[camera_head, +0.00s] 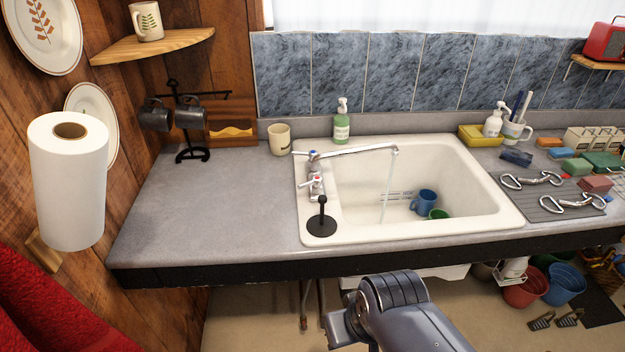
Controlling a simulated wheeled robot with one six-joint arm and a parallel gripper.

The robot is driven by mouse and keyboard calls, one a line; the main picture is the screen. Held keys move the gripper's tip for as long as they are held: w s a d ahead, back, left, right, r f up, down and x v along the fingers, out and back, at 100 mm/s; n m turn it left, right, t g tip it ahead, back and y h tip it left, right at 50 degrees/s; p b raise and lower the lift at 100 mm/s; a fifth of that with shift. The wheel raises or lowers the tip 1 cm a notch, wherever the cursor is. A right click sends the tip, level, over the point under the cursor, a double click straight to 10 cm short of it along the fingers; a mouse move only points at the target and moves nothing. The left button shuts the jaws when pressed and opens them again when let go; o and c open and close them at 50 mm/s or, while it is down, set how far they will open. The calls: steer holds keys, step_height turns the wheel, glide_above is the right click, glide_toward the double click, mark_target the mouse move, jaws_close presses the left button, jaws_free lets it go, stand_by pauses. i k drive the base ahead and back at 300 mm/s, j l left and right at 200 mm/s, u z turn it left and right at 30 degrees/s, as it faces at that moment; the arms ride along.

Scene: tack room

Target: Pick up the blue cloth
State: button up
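A small dark blue item (516,157) lies on the grey counter just right of the sink, behind the metal bits. It may be the blue cloth, but it is too small to tell for sure. No other blue cloth shows clearly. Part of my arm shows at the bottom centre, in front of the counter's front edge and well away from the blue item. My gripper's fingers are not visible.
The white sink (460,190) holds a blue mug (424,202) and a green one under running water. A black-knobbed stopper (322,220) stands on its rim. Metal bits (572,204) lie on a grey mat. The left counter (220,215) is mostly clear. Buckets (525,289) stand below.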

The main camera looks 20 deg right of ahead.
mark_target(510, 154)
steer(key=z, duration=1.65)
